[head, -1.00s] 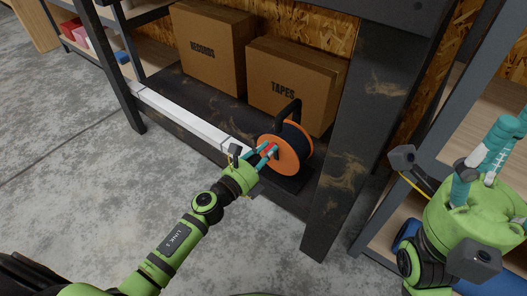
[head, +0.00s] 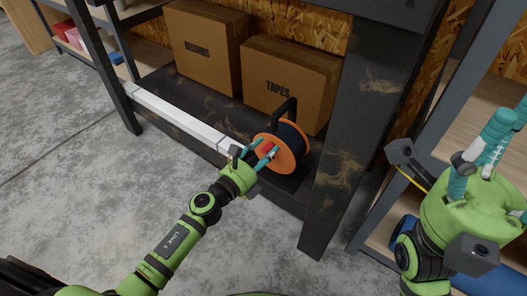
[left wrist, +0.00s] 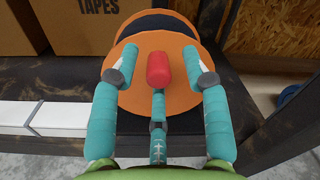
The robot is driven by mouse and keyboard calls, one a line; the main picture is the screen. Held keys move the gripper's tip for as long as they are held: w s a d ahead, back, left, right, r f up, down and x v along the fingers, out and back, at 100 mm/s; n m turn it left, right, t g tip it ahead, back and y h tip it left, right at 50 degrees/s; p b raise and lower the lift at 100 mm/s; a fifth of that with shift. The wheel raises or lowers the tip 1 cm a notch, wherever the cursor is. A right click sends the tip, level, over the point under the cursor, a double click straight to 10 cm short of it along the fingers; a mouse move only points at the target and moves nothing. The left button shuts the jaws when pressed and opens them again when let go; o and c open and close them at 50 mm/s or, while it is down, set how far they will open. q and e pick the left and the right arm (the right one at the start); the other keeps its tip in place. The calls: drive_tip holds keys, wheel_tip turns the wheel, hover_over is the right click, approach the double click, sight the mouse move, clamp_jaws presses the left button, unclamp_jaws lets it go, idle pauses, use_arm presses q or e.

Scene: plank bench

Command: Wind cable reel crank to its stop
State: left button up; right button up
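The cable reel (head: 288,155) has orange flanges, a dark drum and a black handle, and stands on the bench's low shelf. Its red crank knob (head: 268,147) faces me; it also shows in the left wrist view (left wrist: 158,69). My left gripper (head: 264,153) is at the reel's front face. In the left wrist view its teal fingers (left wrist: 159,75) are spread to the left, right and below the red knob, with gaps at both sides. The crank arm is mostly hidden behind the knob and lower finger. My right gripper (head: 490,150) is raised at the right, away from the reel, its fingers partly cut off.
Two cardboard boxes, marked RECORDS (head: 207,50) and TAPES (head: 288,82), stand behind the reel. A white strip (head: 180,121) runs along the shelf's front edge. A dark bench leg (head: 335,190) stands just right of the reel. The concrete floor in front is clear.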

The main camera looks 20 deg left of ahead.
use_arm(q)
drive_tip(key=v, duration=1.2)
idle(1.2)
